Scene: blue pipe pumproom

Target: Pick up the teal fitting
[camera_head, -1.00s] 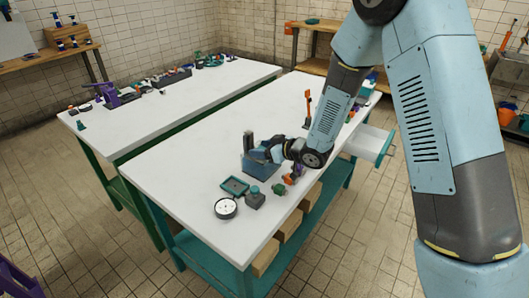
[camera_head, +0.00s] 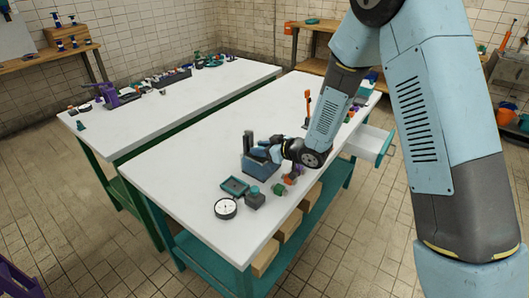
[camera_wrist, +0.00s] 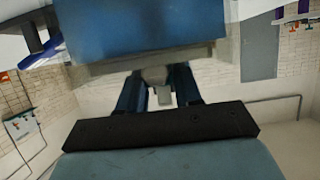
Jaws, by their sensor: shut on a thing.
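My gripper (camera_head: 270,152) is low at the blue open-topped box (camera_head: 256,168) on the near table, and its fingers are at the box's upper edge. In the wrist view the two dark blue fingers (camera_wrist: 158,88) close on a small grey piece (camera_wrist: 154,75). That piece is mostly hidden, and I cannot tell whether it is the teal fitting. A large blue body with a grey edge (camera_wrist: 140,35) fills the top of the wrist view, very close. A dark block with a teal top (camera_head: 254,196) and a small green piece (camera_head: 279,188) lie in front of the box.
A teal tray (camera_head: 235,186) and a round white gauge (camera_head: 226,208) lie near the table's front. A drawer (camera_head: 370,145) is out at the right side. An orange upright tool (camera_head: 307,105) stands behind my arm. The table's left part is clear.

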